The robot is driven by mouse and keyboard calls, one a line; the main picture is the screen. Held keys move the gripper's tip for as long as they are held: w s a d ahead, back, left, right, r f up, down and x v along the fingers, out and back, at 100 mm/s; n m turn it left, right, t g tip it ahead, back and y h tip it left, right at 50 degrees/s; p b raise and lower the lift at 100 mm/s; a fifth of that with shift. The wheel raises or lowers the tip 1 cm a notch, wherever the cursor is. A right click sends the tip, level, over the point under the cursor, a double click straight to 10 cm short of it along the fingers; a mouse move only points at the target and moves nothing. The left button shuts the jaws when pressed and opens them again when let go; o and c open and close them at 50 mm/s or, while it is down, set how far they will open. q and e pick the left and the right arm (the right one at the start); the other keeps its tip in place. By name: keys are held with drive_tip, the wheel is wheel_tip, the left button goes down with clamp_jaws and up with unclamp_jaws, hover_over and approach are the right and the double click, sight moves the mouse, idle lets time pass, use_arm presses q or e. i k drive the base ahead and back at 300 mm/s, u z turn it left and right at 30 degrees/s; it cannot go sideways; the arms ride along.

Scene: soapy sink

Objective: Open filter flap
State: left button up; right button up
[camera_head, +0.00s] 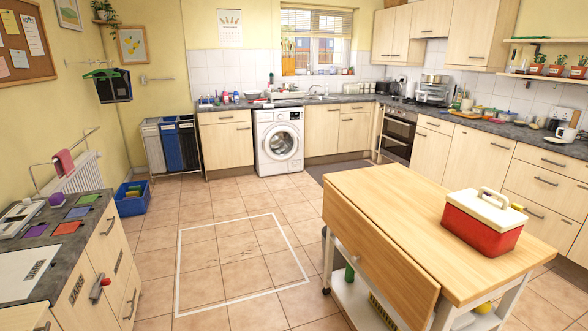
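A white washing machine (263,133) stands at the far wall under the counter, between wooden cabinets. Its round door (281,142) looks shut. The lower front of the machine shows as plain white; a filter flap is too small to make out there, so I cannot tell its state. Neither of my grippers is in view.
A white square outline (179,262) marks clear tiled floor before the machine. A wooden island (377,199) with a red and white cooler box (483,223) stands at the right. Laundry bins (170,146) and a blue crate (132,206) stand left. A counter (88,232) is front left.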

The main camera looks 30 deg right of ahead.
sight(295, 166)
drive_tip(key=z, duration=0.45)
drive_tip(key=i, duration=6.25)
drive_tip(key=z, duration=1.85)
drive_tip(key=i, duration=4.15)
